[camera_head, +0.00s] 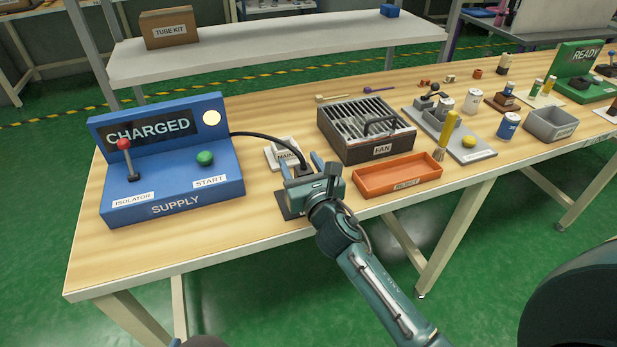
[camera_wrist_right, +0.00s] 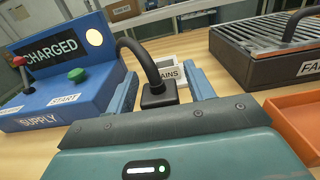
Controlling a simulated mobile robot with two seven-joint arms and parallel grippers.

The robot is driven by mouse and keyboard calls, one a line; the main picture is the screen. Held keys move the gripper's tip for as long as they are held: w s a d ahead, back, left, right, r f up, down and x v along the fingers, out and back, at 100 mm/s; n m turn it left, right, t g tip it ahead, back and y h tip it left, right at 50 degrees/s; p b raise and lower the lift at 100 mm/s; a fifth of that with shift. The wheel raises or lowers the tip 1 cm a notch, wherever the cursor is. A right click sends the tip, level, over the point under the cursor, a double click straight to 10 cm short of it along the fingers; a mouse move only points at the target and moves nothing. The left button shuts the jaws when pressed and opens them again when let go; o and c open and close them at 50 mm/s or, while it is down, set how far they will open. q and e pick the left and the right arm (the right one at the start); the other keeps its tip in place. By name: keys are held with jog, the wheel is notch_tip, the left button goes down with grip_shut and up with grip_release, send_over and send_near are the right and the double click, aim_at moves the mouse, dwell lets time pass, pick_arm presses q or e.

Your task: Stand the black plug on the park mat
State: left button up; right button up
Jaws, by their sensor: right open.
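The black plug (camera_wrist_right: 158,95) shows in the wrist view between my right gripper's two blue fingers, with its thick black cable rising from its top. In the head view the plug (camera_head: 306,170) is partly hidden by the gripper. My right gripper (camera_head: 300,162) is open, with one finger on each side of the plug. The dark park mat (camera_head: 287,207) shows only in part, beside and under the gripper near the table's front edge. Whether the plug's base rests on the mat is hidden. My left gripper is out of view.
The blue supply box (camera_head: 170,190), reading CHARGED, stands left; the cable runs from it. The white MAINS socket (camera_head: 276,160) is just behind the plug. The fan box (camera_head: 378,155) and orange tray (camera_head: 397,178) are close on the right. Bare wood lies between supply and mat.

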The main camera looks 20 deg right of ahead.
jog(key=s, duration=1.2)
jog(key=s+a+f+m+g+y, duration=0.2)
jog(key=s+f+m, duration=0.4)
jog(key=m, duration=1.1)
jog(key=s+a+f+m+g+y, duration=0.1)
jog(key=s+f+m+g, duration=0.3)
jog(key=m, duration=1.3)
jog(key=s+f+y, duration=0.1)
jog(key=s, duration=0.2)
jog(key=shift+s+a+f, duration=0.35)
jog(key=shift+f, duration=0.05)
